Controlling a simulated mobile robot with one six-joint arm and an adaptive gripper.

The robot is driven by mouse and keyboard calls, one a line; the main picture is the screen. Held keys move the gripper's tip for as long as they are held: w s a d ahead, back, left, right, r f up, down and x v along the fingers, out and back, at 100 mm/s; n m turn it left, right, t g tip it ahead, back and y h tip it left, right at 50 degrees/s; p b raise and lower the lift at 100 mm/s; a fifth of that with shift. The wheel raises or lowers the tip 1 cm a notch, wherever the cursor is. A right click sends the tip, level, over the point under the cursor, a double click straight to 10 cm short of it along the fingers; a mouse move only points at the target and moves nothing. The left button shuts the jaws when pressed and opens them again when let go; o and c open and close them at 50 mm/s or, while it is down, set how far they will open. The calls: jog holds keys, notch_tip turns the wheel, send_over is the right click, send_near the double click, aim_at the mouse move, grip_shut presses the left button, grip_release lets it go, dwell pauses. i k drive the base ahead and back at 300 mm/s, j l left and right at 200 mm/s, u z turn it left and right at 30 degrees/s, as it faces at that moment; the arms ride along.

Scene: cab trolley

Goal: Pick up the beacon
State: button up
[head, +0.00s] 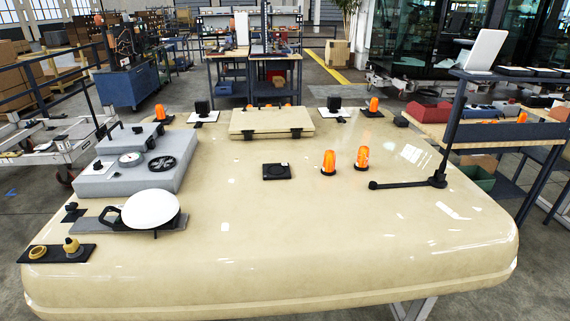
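Two orange beacons stand upright, close together, on the cream cab roof (290,230), right of its middle. The left beacon (328,161) is slightly nearer to me than the right beacon (362,157). They look apart from each other. Another orange beacon (374,104) stands at the back right of the roof, and one more (160,112) at the back left. Small orange tops show behind the raised cream hatch, mostly hidden. My gripper is not in this view.
A black square plate (277,172) lies left of the beacon pair. A black arm-like rod (405,184) lies to their right. Left are a grey block with dials (138,171) and a white dome (151,209). The cream hatch (271,121) is behind. The roof's front is clear.

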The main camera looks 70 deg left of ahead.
aim_at(329, 169)
jog(key=u, duration=2.1)
